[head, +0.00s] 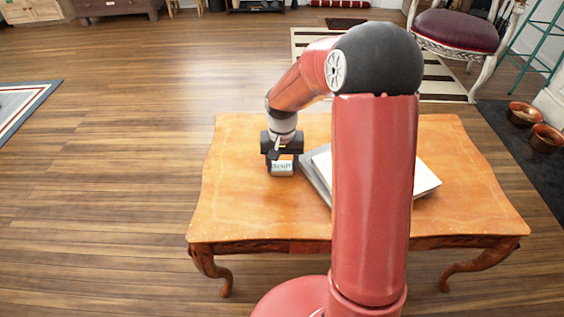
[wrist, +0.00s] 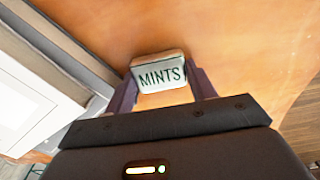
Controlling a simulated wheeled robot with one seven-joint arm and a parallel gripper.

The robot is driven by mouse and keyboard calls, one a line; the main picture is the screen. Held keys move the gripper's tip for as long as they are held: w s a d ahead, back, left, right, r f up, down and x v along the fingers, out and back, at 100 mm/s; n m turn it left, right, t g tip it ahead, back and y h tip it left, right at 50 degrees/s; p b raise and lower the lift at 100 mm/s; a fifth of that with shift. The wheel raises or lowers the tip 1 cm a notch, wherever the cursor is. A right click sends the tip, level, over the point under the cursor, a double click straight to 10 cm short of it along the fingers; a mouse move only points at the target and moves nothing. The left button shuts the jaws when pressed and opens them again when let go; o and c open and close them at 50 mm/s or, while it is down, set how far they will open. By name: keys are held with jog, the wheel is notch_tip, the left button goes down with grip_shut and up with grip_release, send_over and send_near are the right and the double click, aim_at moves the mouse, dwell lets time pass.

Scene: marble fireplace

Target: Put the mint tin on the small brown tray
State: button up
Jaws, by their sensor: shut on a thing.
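The mint tin (head: 282,166) is a small pale tin with dark lettering. In the wrist view the tin (wrist: 158,73) reads "MINTS" and sits between the two dark fingers. My gripper (head: 282,158) is shut on the tin, over the left-middle of the orange-brown wooden table (head: 235,205). I cannot tell whether the tin touches the tabletop or hangs just above it. I cannot make out a small brown tray in either view; my arm hides part of the table's right half in the head view.
A grey and white flat stack (head: 428,183), like books or papers, lies just right of the gripper, partly behind my arm. The table's left and front parts are bare. A chair with a dark red seat (head: 456,30) and copper bowls (head: 545,138) stand on the right.

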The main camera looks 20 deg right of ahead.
jog(key=o, duration=0.7)
jog(key=shift+f, duration=0.1)
